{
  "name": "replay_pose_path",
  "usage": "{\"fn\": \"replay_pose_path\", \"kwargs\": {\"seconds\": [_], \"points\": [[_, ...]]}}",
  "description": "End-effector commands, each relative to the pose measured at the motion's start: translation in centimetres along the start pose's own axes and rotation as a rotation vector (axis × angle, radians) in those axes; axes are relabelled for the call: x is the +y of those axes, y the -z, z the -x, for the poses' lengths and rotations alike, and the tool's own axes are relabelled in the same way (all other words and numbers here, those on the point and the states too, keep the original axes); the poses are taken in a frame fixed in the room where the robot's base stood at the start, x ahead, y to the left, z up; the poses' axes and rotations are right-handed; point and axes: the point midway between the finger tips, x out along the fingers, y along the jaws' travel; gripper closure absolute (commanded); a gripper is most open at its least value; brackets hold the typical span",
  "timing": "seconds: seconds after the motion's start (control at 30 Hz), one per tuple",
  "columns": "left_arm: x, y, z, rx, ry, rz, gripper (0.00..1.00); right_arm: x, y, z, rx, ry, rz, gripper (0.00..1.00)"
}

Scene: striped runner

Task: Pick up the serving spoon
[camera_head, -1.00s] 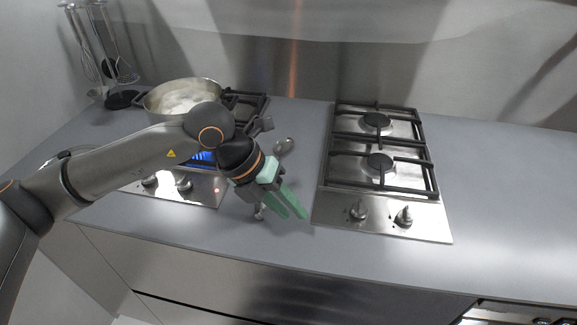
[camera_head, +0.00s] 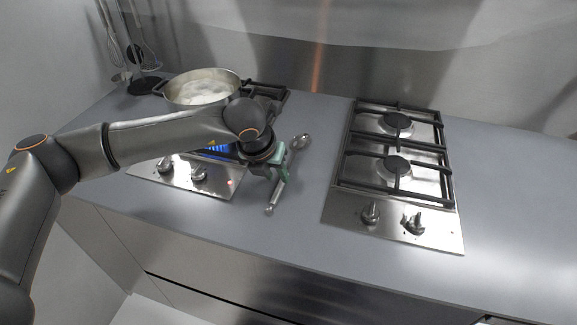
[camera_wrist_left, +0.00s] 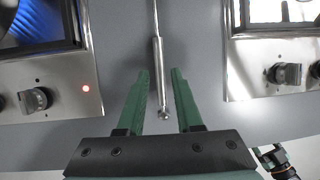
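The metal serving spoon (camera_head: 301,142) lies on the grey counter between the two hobs, its bowl toward the wall and its handle end (camera_head: 270,209) toward the front edge. My left gripper (camera_head: 283,178) is over the spoon's handle, pointing down and partly hiding it in the head view. In the left wrist view, the green fingers of my left gripper (camera_wrist_left: 159,100) are apart, with the spoon handle (camera_wrist_left: 158,75) between them, nearer the left finger. I cannot tell whether a finger touches it.
A pan (camera_head: 201,88) with pale contents stands on the lit left hob, whose blue flame shows. The right hob (camera_head: 392,225) is empty. Utensils hang on a stand (camera_head: 143,84) at the back left. Counter right of the right hob is clear.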

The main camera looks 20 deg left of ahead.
Motion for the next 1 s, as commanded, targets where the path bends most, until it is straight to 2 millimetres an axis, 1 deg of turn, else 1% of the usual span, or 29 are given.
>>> {"fn": "replay_pose_path", "kwargs": {"seconds": [0.1,0.2,0.3,0.97,1.0], "points": [[0.1,-0.3,-1.7,0.002,-0.002,0.000,0.66,-0.1,0.7,0.6,0.000,0.000,-0.001,0.25],[0.1,-0.2,-3.1,0.003,-0.001,0.002,0.66,-0.1,0.7,0.6,0.000,0.000,-0.001,0.25],[0.1,-0.3,-3.8,0.001,0.000,0.000,0.66,-0.1,0.7,0.7,0.000,0.000,-0.001,0.25],[0.2,-0.2,-4.2,0.000,0.000,0.001,0.66,-0.1,0.3,0.3,0.000,0.000,-0.002,0.25],[0.2,-0.2,-4.1,0.000,0.000,0.001,0.67,-0.1,0.3,0.3,0.000,0.000,-0.002,0.25]]}}
